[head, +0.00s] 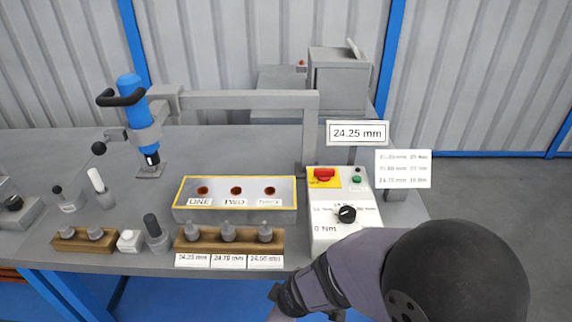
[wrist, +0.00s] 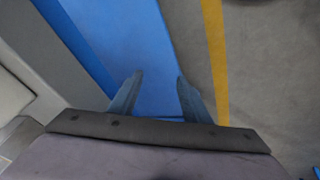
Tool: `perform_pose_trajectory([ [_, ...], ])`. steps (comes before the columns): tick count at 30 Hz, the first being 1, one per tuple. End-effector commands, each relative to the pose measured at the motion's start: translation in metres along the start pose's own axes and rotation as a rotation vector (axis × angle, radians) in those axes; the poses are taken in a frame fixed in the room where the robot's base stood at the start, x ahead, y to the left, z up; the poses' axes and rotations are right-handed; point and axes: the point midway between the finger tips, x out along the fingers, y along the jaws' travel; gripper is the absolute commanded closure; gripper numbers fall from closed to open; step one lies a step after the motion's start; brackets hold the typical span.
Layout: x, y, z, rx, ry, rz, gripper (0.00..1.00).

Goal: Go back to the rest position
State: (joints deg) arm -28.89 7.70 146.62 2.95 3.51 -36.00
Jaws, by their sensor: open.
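My gripper (wrist: 157,82) shows in the wrist view with its two fingers apart and nothing between them. It points down past a blue frame part, with grey floor and a yellow line on the right. In the head view my arm reaches in at the lower right, in front of the bench's near edge, and the gripper's fingers are hidden there.
The grey bench (head: 120,262) carries a control box (head: 322,232), a block labelled ONE and TWO (head: 185,212), a wooden holder with several grey pieces (head: 180,245) and a blue tool (head: 133,100) on a stand. A sign reads 24.25 mm (head: 358,133).

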Motion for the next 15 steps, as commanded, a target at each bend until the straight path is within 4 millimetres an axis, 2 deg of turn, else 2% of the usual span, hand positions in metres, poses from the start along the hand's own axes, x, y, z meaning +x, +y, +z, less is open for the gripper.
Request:
perform_pose_trajectory([
  [1, -0.002, 0.013, 0.021, 0.132, -0.044, 0.000, 0.56],
  [6, -0.023, 0.029, 0.082, 0.515, -0.190, -0.014, 0.56],
  [15, -0.059, 0.026, 0.154, 1.002, -0.374, -0.010, 0.56],
])
